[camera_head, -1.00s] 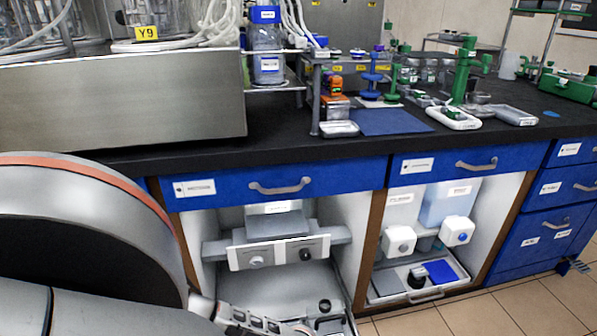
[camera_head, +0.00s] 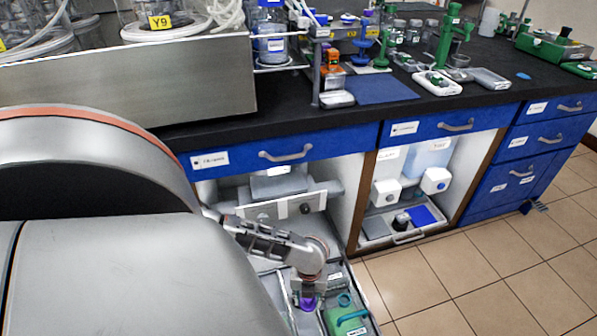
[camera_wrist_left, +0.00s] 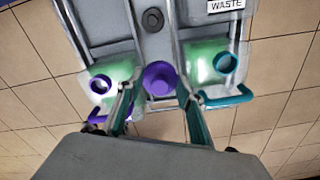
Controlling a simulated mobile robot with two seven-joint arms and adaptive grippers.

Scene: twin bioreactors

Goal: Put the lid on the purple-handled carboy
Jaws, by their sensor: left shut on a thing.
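My left gripper (camera_wrist_left: 158,88) is shut on the purple lid (camera_wrist_left: 160,76), which shows between its two fingers in the left wrist view. The purple-handled carboy (camera_wrist_left: 112,70) stands left of the lid there, with its purple neck ring (camera_wrist_left: 100,86) uncovered. A green-filled carboy with a teal handle (camera_wrist_left: 208,58) stands on the right. In the head view the left gripper (camera_head: 307,285) points down at the bottom, with purple (camera_head: 307,303) under its tips. The teal-handled carboy (camera_head: 346,320) is beside it. I cannot tell the lid's height above the tray.
The grey pull-out tray (camera_wrist_left: 120,22) holds both carboys, and a label reading WASTE (camera_wrist_left: 226,5) is at its far right. The blue-fronted bench (camera_head: 240,156) with an open cabinet stands behind. Tiled floor (camera_head: 460,275) to the right is clear.

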